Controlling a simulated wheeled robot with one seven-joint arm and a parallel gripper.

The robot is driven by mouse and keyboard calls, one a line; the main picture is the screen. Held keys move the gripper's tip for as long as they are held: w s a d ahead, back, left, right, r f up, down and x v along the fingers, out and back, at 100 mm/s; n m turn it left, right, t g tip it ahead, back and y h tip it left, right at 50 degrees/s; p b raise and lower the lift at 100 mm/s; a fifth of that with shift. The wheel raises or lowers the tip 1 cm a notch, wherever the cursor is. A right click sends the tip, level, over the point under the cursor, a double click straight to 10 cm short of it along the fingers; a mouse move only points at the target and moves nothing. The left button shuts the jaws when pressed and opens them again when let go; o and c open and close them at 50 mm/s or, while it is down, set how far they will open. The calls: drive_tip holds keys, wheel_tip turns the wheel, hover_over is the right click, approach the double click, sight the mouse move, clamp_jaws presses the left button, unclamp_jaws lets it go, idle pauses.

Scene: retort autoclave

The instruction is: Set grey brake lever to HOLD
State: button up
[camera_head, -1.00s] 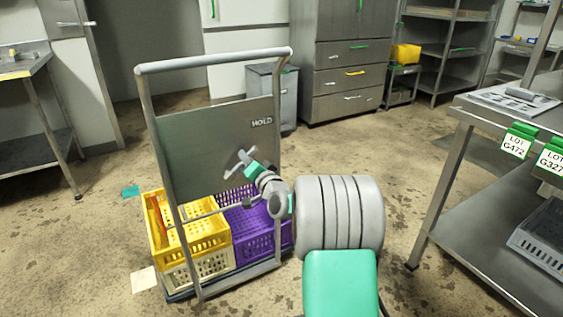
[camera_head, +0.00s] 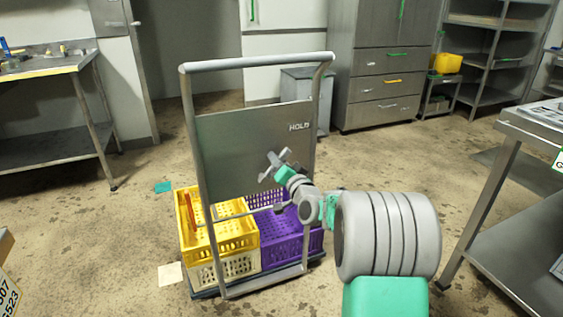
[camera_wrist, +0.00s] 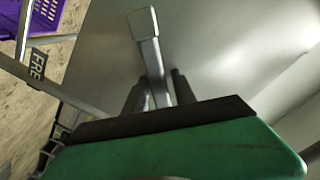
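The grey brake lever (camera_wrist: 147,48) is in the wrist view, in front of the cart's grey panel (camera_wrist: 220,45). My gripper (camera_wrist: 160,75) has its two dark fingers on either side of the lever, with a narrow gap visible at the right finger. The lever's lower end is hidden behind my gripper body. In the head view my gripper (camera_head: 277,163) is at the panel's lower right, below the HOLD label (camera_head: 299,126). The lever is hard to tell from the fingers there. A FREE label (camera_wrist: 38,63) shows at the left of the wrist view.
The cart's frame (camera_head: 258,62) surrounds the panel. A yellow crate (camera_head: 235,238) and a purple crate (camera_head: 285,240) sit on its base. A steel table (camera_head: 510,130) stands at the right, another (camera_head: 50,65) at the left.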

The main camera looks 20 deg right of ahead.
drive_tip(key=shift+o, duration=1)
drive_tip(key=shift+d, duration=0.15)
drive_tip(key=s+p, duration=0.1)
drive_tip(key=s, duration=0.7)
drive_tip(key=shift+w+r+p, duration=0.1)
drive_tip(key=shift+r+p, duration=0.05)
drive_tip(key=shift+p, duration=0.2)
